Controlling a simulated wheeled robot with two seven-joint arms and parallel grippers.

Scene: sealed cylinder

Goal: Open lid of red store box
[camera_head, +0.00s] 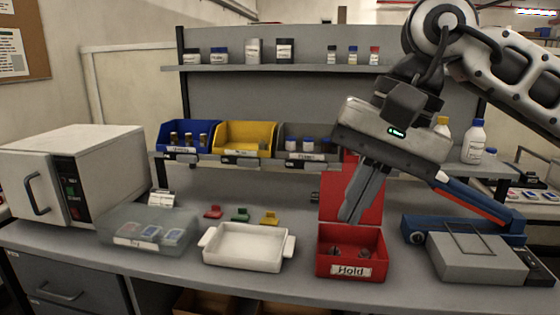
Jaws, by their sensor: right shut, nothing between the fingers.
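The red store box (338,266) with a "Hold" label stands on the bench, right of centre. Its red lid (366,212) stands up at the back of the box, so the inside shows. A few small dark items lie in it. My right gripper (350,221) comes in from the upper right and points down. Its fingers are shut and empty, over the box opening and in front of the raised lid. They hide part of the lid, and I cannot tell whether they touch it. My left gripper is not in view.
A white tray (243,261) stands left of the box, and a clear container (124,232) further left. A blue and grey device (478,259) is close on the right. Small red, green and yellow pieces lie behind the tray. Shelves with bins (245,136) and bottles are behind.

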